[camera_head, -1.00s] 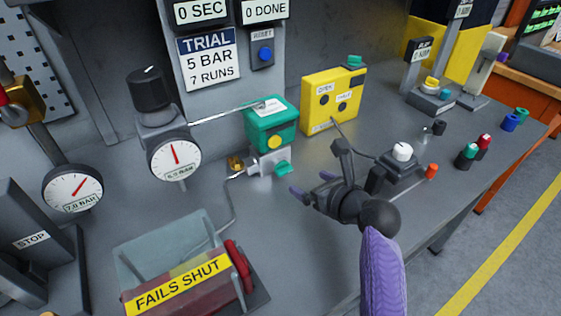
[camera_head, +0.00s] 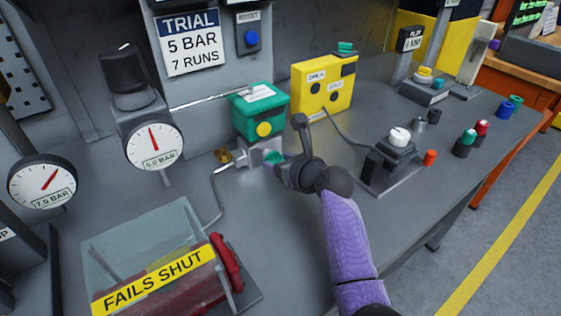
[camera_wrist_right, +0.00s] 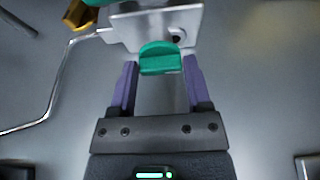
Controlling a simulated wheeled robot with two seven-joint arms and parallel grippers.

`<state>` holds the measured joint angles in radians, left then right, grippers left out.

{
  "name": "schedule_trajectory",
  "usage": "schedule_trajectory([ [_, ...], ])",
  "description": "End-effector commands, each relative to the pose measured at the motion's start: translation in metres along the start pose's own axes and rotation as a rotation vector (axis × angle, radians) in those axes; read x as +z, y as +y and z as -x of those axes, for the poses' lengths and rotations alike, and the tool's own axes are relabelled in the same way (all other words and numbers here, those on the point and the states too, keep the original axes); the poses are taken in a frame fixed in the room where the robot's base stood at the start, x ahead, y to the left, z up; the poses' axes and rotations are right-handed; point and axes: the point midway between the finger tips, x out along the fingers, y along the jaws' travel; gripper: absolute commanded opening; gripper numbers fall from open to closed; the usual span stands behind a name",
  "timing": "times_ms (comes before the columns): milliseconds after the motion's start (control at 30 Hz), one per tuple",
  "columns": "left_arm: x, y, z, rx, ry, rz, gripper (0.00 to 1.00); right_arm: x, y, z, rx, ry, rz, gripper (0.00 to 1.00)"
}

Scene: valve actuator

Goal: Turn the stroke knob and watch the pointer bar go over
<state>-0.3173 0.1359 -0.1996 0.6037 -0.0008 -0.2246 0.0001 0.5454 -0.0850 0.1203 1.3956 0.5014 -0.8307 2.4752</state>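A teal knob (camera_head: 272,157) sticks out of the front of a silver block (camera_head: 258,150) below a green box (camera_head: 258,110) with a yellow disc. I take it for the stroke knob; no label on it is readable. My right gripper (camera_head: 281,163) is at the knob, reaching in from the right. In the right wrist view the knob (camera_wrist_right: 160,58) lies between the tips of my purple fingers, with gaps on both sides, so the gripper is open around it. I cannot make out a pointer bar for certain. My left gripper is not in view.
A yellow box (camera_head: 322,84) stands behind to the right. A dark base with a white knob (camera_head: 398,137) is right of my wrist. A clear-covered FAILS SHUT unit (camera_head: 160,270) is at front left. A gauge (camera_head: 154,146) reads near mid-scale. Thin tubing runs left of the block.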

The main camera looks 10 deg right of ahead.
Motion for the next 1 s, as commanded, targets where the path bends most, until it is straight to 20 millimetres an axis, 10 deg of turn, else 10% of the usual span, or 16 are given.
schedule_trajectory([
  [267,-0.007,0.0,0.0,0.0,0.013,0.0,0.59,0.0,0.0,0.0,0.0,0.0,0.0,0.03],
  [1000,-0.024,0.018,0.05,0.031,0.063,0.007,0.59,0.002,0.006,0.001,-0.136,0.001,0.335,0.03],
])
